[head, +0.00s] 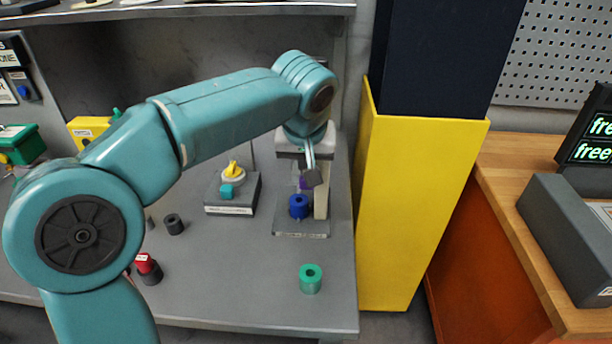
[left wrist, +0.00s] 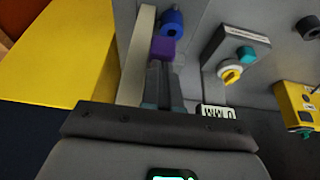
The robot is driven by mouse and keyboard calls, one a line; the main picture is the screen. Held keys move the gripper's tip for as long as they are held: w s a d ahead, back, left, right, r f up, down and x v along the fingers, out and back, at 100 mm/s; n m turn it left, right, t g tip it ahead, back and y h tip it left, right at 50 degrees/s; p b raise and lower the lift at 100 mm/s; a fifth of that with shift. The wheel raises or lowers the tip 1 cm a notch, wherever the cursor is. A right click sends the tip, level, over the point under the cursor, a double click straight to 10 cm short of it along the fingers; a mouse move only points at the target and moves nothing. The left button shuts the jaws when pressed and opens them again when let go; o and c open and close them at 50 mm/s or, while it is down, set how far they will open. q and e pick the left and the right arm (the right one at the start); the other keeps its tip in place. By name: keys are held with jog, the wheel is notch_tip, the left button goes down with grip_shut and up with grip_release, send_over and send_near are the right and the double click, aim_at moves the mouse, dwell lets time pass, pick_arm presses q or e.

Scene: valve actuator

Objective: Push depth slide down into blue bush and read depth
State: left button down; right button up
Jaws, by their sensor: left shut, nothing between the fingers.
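The blue bush (head: 299,206) stands on the small grey base of the depth stand (head: 301,233). The purple depth slide (head: 306,184) shows just above the bush. In the left wrist view the purple slide (left wrist: 162,48) is in front of my fingertips, with the blue bush (left wrist: 172,22) beyond it. My left gripper (left wrist: 163,66) is shut and empty, its tips close to the slide; I cannot tell whether they touch. In the head view the gripper (head: 311,177) is over the stand. A readout (left wrist: 217,112) ending in MM appears upside down. My right gripper is not in view.
A green bush (head: 311,278) stands near the table's front edge. A grey block with a yellow knob (head: 233,172) is left of the stand. Black and red bushes (head: 147,264) stand further left. A tall yellow panel (head: 410,210) rises right of the table.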

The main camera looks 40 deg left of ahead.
pick_arm(q)
jog(key=shift+f+b, duration=0.9)
jog(key=shift+f, duration=0.2)
jog(key=shift+r, duration=0.1)
notch_tip(320, 180, up, 9)
jog(key=p, duration=0.8)
jog(key=shift+d, duration=0.1)
